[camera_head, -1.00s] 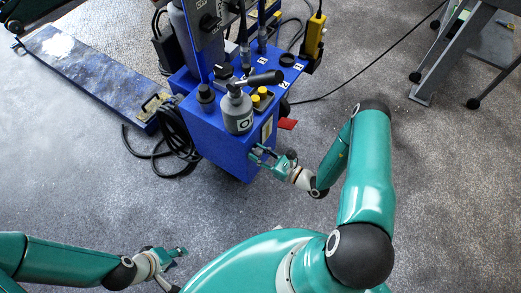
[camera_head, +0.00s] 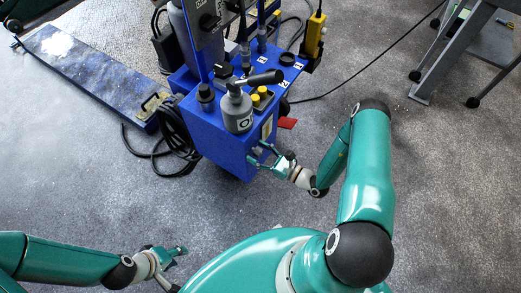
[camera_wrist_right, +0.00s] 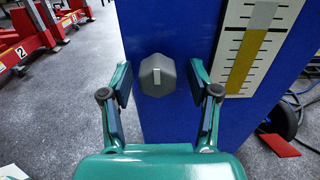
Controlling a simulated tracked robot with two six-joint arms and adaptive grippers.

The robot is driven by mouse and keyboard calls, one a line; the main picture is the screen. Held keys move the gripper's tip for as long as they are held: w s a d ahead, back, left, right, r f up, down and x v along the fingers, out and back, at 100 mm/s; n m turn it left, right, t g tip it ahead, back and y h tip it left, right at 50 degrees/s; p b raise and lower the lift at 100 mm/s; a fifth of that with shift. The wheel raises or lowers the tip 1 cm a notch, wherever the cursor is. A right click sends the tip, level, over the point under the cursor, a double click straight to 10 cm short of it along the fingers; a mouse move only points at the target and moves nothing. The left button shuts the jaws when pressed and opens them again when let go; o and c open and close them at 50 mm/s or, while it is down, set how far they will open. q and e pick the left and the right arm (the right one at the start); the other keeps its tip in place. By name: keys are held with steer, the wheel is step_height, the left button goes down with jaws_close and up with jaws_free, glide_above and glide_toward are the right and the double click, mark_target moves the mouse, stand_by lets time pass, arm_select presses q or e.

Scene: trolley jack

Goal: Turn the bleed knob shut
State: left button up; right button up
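The bleed knob (camera_wrist_right: 157,75) is a grey faceted knob with a pale upright mark, on the blue face of the power unit (camera_head: 215,135). It shows in the right wrist view between the fingers of my right gripper (camera_wrist_right: 157,85). The fingers are open, one on each side, with gaps to the knob. In the head view my right gripper (camera_head: 262,160) is at the front face of the blue unit, and a small grey part of the knob (camera_head: 258,150) shows between its fingers. My left gripper (camera_head: 180,250) is low at the left, away from the unit, its fingers apart and empty.
A level gauge (camera_wrist_right: 250,45) is right of the knob. A grey cylinder (camera_head: 237,110) and a black-handled lever (camera_head: 262,78) stand on the unit. Black cables (camera_head: 172,145) hang at its left. A red flap (camera_wrist_right: 280,145) sits low at right. The floor in front is clear.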

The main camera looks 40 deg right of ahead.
steer(key=shift+s+d, duration=0.1)
steer(key=shift+s, duration=0.15)
steer(key=v, duration=1.1)
steer(key=shift+s, duration=0.25)
steer(key=shift+f, duration=0.1)
